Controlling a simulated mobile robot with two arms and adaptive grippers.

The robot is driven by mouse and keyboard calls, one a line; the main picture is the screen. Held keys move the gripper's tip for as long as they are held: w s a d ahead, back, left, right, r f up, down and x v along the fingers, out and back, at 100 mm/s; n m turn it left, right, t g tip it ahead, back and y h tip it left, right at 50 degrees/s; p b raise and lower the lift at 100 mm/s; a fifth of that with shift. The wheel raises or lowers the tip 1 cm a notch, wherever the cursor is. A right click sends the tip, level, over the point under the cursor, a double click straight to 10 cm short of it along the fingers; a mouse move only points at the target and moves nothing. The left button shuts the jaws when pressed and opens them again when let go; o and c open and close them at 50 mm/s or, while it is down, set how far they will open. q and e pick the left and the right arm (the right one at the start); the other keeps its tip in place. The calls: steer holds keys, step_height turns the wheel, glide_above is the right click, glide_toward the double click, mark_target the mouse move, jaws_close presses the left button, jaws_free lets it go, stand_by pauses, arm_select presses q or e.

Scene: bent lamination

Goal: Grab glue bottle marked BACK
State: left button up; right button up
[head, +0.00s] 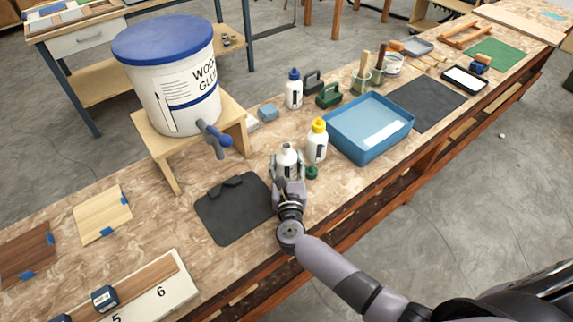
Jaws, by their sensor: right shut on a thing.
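My right gripper (288,168) is shut on a white glue bottle (287,154) at the front of the bench, its fingers on both sides of the bottle. The bottle stands about upright; I cannot tell whether it touches the bench. Its marking is too small to read, and the gripper hides its lower part. A small green cap (312,172) is just to its right. A white bottle with a yellow cap (317,141) stands behind it to the right. A white bottle with a blue cap (293,89) stands farther back. My left gripper is not in view.
A blue tray (368,128) lies right of the bottles. A dark mat (234,212) lies left of my gripper. A large glue bucket (173,82) with a spigot stands on a wooden stand (159,150).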

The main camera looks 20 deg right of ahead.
steer(key=c, duration=0.3)
steer(key=shift+r, duration=0.2)
